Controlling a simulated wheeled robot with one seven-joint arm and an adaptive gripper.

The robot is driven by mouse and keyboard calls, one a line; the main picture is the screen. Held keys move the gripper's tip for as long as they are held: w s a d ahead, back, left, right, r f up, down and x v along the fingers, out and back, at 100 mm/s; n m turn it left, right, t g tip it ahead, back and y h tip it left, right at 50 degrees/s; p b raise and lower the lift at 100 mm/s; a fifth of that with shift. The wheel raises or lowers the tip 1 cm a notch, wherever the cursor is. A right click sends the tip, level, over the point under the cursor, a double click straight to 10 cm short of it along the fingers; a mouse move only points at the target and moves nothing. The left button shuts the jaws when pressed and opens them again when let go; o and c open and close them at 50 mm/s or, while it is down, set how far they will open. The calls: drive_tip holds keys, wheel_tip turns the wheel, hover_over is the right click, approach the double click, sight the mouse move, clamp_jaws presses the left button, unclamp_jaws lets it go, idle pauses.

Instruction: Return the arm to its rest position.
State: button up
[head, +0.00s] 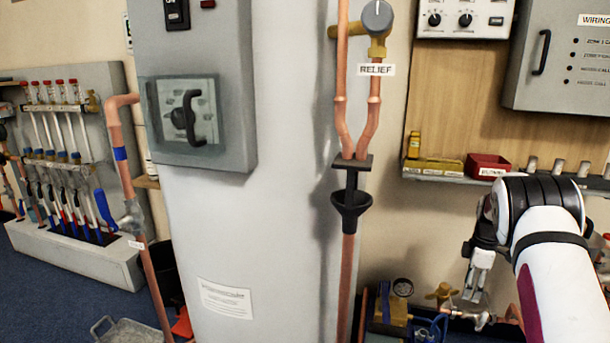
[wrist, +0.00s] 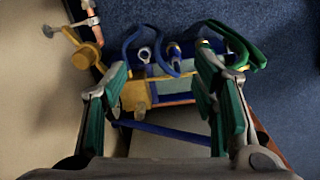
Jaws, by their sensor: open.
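My gripper (head: 480,275) hangs at the right of the head view, at the end of my white arm, pointing down in front of the wall and shelf. In the wrist view its two fingers (wrist: 170,115) are spread apart with nothing held between them. Below it, apart from the fingers, is a box of tools and fittings (wrist: 160,88) with blue and green hoses and a brass valve.
A white cylinder (head: 255,240) with a grey control box (head: 192,80) stands in the centre. A copper pipe with a black funnel (head: 350,200) runs beside it. A shelf with a red bin (head: 487,166) is behind my arm. Blue floor (wrist: 270,35) shows below.

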drive_tip(key=s+a+r+m, duration=0.2)
drive_tip(key=s+a+r, duration=0.25)
drive_tip(key=r, duration=0.35)
drive_tip(key=s+a+r+m, duration=0.2)
drive_tip(key=s+a+r, duration=0.2)
drive_tip(key=a+r, duration=0.3)
drive_tip(key=s+a+r+m, duration=0.2)
drive_tip(key=s+a+r, duration=0.25)
drive_tip(key=r, duration=0.55)
drive_tip(key=s+a+r+m, duration=0.1)
drive_tip(key=s+a+r, duration=0.15)
drive_tip(key=s, duration=0.45)
drive_tip(key=s+a+r+m, duration=0.2)
drive_tip(key=s+a, duration=0.2)
drive_tip(key=s, duration=0.4)
drive_tip(key=s+a+r+m, duration=0.1)
drive_tip(key=s+a+r, duration=0.15)
drive_tip(key=s, duration=0.45)
drive_tip(key=s+a+f+m+p, duration=0.1)
drive_tip(key=s+f+m, duration=0.1)
drive_tip(key=s, duration=0.6)
drive_tip(key=s+a+f+m, duration=0.1)
drive_tip(key=s+a+f, duration=0.15)
drive_tip(key=s, duration=0.55)
wheel_tip(320, 180, up, 39)
drive_tip(key=t+p, duration=0.4)
drive_tip(key=p, duration=3.4)
drive_tip(key=shift+d+r, duration=0.2)
drive_tip(key=shift+d, duration=0.2)
